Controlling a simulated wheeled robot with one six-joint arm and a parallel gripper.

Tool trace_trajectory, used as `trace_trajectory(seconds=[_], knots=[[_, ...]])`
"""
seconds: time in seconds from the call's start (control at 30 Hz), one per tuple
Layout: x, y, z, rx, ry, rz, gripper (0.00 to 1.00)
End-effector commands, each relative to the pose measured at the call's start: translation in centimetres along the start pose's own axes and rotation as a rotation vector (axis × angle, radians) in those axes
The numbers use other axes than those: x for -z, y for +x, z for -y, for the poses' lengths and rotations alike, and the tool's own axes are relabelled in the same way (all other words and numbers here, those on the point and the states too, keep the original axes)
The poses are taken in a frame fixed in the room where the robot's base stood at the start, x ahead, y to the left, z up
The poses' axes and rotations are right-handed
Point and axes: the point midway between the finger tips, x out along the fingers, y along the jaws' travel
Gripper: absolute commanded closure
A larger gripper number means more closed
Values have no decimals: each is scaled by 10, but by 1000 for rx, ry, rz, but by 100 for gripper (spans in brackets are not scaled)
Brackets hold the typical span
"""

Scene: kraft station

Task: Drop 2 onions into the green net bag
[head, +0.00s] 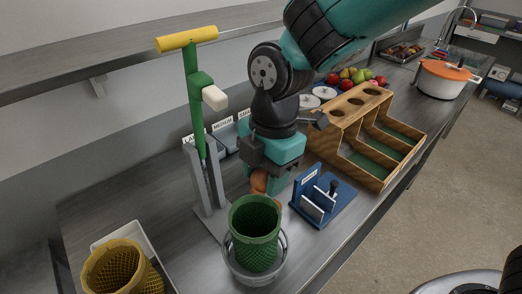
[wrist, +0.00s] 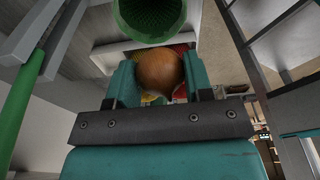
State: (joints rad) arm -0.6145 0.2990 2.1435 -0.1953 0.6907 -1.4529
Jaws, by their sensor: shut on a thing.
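My gripper (wrist: 160,75) is shut on a brown onion (wrist: 159,70), which shows between the two teal fingers in the wrist view. In the head view the onion (head: 259,181) is partly hidden by my gripper and sits just behind the rim of the green net bag (head: 254,232). The bag stands open and upright in a grey round holder (head: 258,275). In the wrist view the green bag (wrist: 150,18) is beyond the onion, at the top. The inside bottom of the bag is hidden, so I cannot tell what is in it.
A green post with a yellow handle (head: 187,39) stands left of my gripper. A blue fixture (head: 325,203) is right of the bag. A yellow net bag (head: 118,268) is at front left. A wooden divided box (head: 365,135), fruit and an orange-lidded pot (head: 446,80) are further back.

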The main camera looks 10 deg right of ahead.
Motion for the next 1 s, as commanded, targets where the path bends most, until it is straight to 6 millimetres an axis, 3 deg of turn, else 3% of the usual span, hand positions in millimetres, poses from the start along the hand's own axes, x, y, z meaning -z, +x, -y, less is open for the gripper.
trace_trajectory(seconds=[0.27, 0.6, 0.97, 1.0], knots=[[-3, 17, 0, 1, 2, 0, 76], [-9, 56, 0, 1, 2, 0, 76], [-9, 60, 0, 0, 2, 0, 76], [-9, 60, 0, 0, 2, 0, 46]])
